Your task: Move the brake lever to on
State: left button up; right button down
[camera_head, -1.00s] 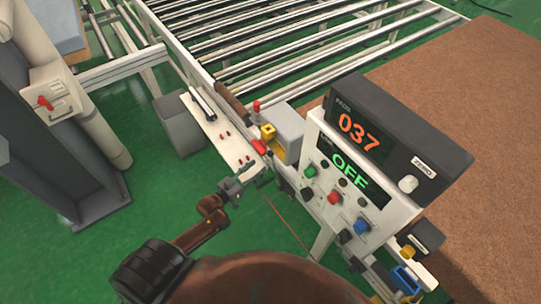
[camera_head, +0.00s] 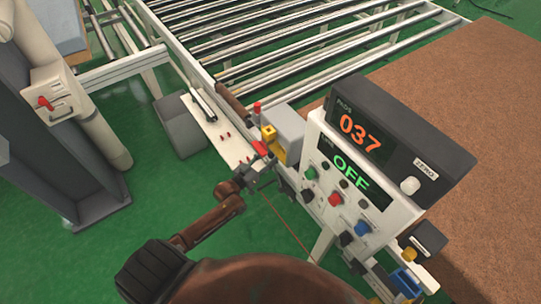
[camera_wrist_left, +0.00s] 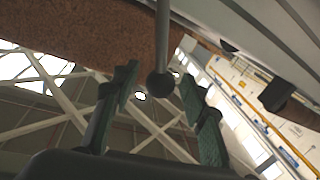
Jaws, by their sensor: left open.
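My left gripper (camera_head: 262,172) reaches in from the left, open, close to the left side of the control panel (camera_head: 318,128). In the left wrist view a grey rod with a dark ball end (camera_wrist_left: 160,84) hangs between the two open green-padded fingers (camera_wrist_left: 158,92), with gaps on both sides. It looks like the brake lever, but I cannot be sure. In the head view a red handle (camera_head: 260,147) lies just above the gripper. The panel's lower screen (camera_head: 352,172) reads OFF in green. My right gripper is not in view.
The panel carries several coloured knobs, including a green one (camera_head: 310,173). A roller conveyor (camera_head: 300,50) fills the back, and a brown surface (camera_head: 480,150) lies at the right. A grey bin (camera_head: 180,125) stands left of the conveyor. Green floor is open around the arm.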

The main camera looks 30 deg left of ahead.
pick_arm(q)
jog(key=shift+c, duration=0.5)
grip_shut()
